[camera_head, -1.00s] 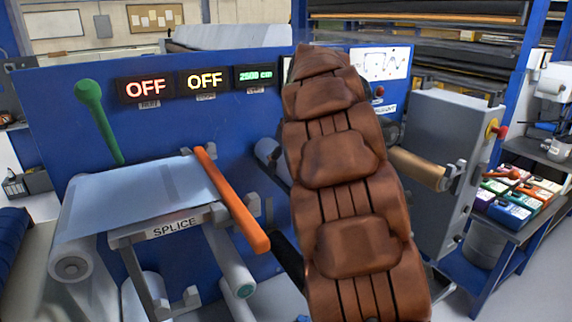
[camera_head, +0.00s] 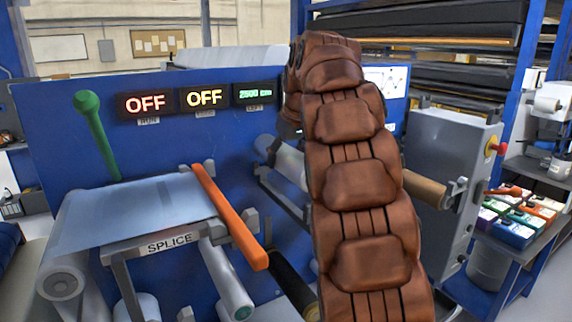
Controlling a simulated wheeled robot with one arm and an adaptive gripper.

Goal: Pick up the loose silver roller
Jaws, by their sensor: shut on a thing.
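A silver-grey roller (camera_head: 284,162) lies in front of the blue panel, just left of my brown padded arm, which hides its right end. Another light grey roller (camera_head: 228,283) with a green end is below the splice table. I cannot tell which roller is the loose one. My gripper is not visible; my arm rises through the middle and bends over at the top, and its far end is hidden behind it.
The splice table (camera_head: 122,246) with its orange bar (camera_head: 230,217) is at left, by a green lever (camera_head: 97,133). A black roller (camera_head: 290,284) is low centre. A tan roller (camera_head: 424,190) and grey cabinet (camera_head: 455,165) stand right of my arm.

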